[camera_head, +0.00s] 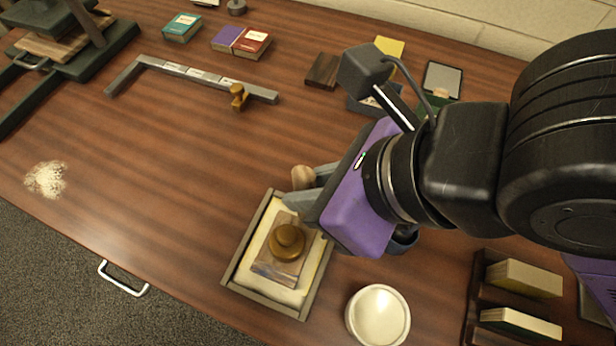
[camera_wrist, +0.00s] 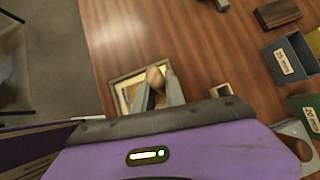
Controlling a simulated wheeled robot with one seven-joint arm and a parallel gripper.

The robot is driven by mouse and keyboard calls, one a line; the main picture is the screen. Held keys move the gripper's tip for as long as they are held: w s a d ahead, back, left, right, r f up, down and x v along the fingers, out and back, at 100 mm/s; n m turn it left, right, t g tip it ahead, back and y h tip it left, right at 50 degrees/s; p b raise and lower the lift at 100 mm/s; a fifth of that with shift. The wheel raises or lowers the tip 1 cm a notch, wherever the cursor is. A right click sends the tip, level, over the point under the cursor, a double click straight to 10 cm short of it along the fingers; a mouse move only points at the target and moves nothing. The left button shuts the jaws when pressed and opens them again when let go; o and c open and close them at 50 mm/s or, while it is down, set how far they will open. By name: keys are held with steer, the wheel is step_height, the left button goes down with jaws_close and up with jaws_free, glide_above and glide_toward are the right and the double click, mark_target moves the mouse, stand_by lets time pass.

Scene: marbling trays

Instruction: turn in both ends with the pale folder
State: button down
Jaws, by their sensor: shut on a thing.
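My gripper (camera_head: 303,188) is shut on a pale, round-ended tool, which looks like the pale folder (camera_head: 301,176); it also shows between the fingers in the wrist view (camera_wrist: 154,75). Its lower part is hidden by the fingers. The gripper is over the upper right edge of a shallow grey-rimmed tray (camera_head: 238,255). In the tray lies a cream sheet (camera_head: 258,240) with a brownish patterned board (camera_head: 275,270) on it. A round brass-coloured weight (camera_head: 287,241) stands on the board. I cannot tell whether the folder touches the sheet.
A white bowl (camera_head: 378,314) stands right of the tray. A rack with upright books (camera_head: 522,280) is at lower right. A grey bar with a brass knob (camera_head: 238,95), small books (camera_head: 242,40) and a dark block (camera_head: 323,70) lie farther back. Pale powder (camera_head: 46,179) lies left.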

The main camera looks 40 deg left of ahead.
mark_target(306, 171)
steer(key=shift+w+d+f+b, duration=0.1)
steer(key=shift+w+d+b, duration=0.1)
steer(key=shift+d+b, duration=0.4)
stand_by(0.3)
steer(key=shift+d, duration=0.2)
steer(key=shift+r, duration=0.3)
steer(key=shift+r+p, duration=2.05)
steer(key=shift+r, duration=1.15)
